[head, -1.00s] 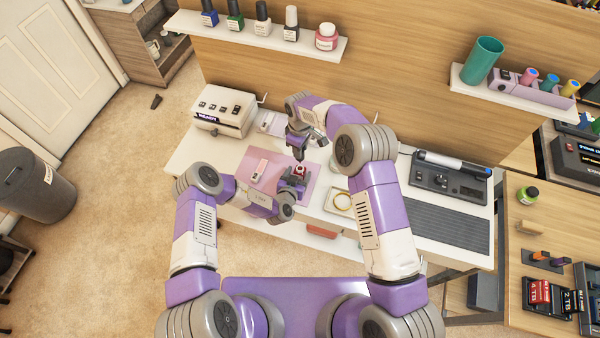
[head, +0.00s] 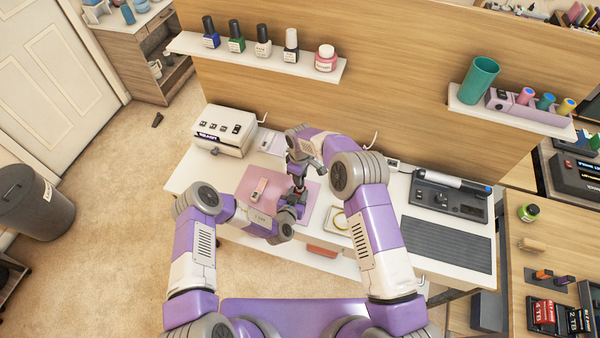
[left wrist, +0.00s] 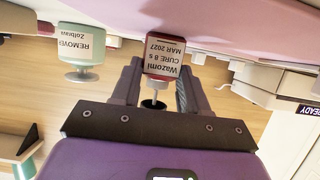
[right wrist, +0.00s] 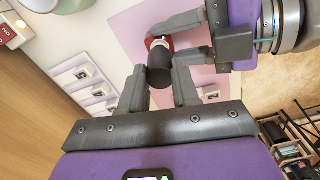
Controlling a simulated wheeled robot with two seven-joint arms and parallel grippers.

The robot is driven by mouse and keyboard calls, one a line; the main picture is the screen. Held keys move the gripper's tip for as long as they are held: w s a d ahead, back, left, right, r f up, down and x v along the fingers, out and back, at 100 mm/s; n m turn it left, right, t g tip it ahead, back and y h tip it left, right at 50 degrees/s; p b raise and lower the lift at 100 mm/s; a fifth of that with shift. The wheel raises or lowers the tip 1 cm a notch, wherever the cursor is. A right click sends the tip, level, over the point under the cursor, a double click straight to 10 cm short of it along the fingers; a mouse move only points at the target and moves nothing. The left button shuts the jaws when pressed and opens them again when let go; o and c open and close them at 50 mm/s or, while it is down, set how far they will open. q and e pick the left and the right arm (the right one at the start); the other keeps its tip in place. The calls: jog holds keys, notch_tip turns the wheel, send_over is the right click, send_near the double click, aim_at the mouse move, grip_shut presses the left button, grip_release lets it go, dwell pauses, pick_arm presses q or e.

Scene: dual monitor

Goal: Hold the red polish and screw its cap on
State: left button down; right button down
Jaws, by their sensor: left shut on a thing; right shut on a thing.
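The red polish bottle (left wrist: 163,58) is between the fingers of my left gripper (left wrist: 157,88), which is shut on it. Its white label reads upside down in the left wrist view. A bit of red and a pale neck also show in the right wrist view (right wrist: 153,42). The black cap (right wrist: 160,66) is between the fingers of my right gripper (right wrist: 160,88), shut on it. In the head view, the right gripper (head: 298,184) is directly above the left gripper (head: 291,207).
A white machine (head: 225,130) stands at the table's left back. A remover bottle (left wrist: 82,45) shows in the left wrist view. A shelf (head: 280,66) above bears several polishes. A grey keyboard-like pad (head: 446,241) lies right.

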aim_at(300, 191)
dwell(0.5)
jog(key=shift+f, duration=0.95)
jog(key=shift+f, duration=0.55)
